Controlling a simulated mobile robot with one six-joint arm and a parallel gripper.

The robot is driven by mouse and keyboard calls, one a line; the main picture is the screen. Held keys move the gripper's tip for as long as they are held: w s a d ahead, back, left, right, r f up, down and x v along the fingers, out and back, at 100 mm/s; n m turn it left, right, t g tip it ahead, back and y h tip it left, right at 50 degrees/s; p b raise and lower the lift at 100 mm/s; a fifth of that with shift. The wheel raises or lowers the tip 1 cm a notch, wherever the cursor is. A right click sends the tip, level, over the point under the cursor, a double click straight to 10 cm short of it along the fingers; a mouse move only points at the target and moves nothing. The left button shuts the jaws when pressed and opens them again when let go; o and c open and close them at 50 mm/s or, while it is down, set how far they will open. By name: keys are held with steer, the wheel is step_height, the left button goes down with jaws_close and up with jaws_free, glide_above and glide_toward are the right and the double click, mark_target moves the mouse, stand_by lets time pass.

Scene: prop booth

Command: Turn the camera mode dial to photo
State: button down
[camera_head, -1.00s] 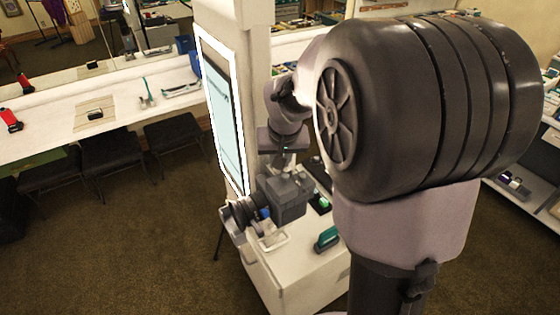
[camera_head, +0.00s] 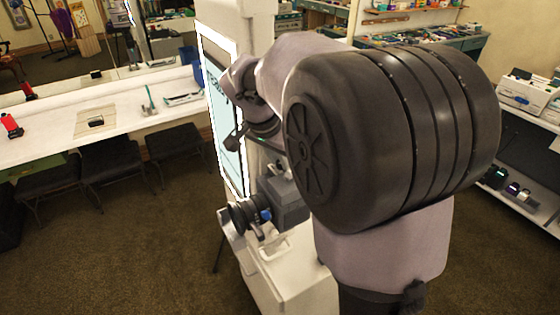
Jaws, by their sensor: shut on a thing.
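The camera (camera_head: 284,209) is a dark grey body on the white stand in the lower middle. Its black lens (camera_head: 246,216) points left, with a small blue part beside it. My forearm reaches left above the camera, and my wrist bends down near the bright screen. My large dark arm joint covers the space to the right of the wrist and the camera's right side.
The white stand (camera_head: 292,285) holds a pale tray-like item (camera_head: 276,246) in front of the camera. A lit screen (camera_head: 214,112) on a white pillar stands close behind my wrist. A long white counter (camera_head: 55,117) with black stools is at left. Shelves are at right.

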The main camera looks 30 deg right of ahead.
stand_by(0.4)
steer(key=c, duration=1.2)
jaws_free()
steer(key=shift+c, duration=0.2)
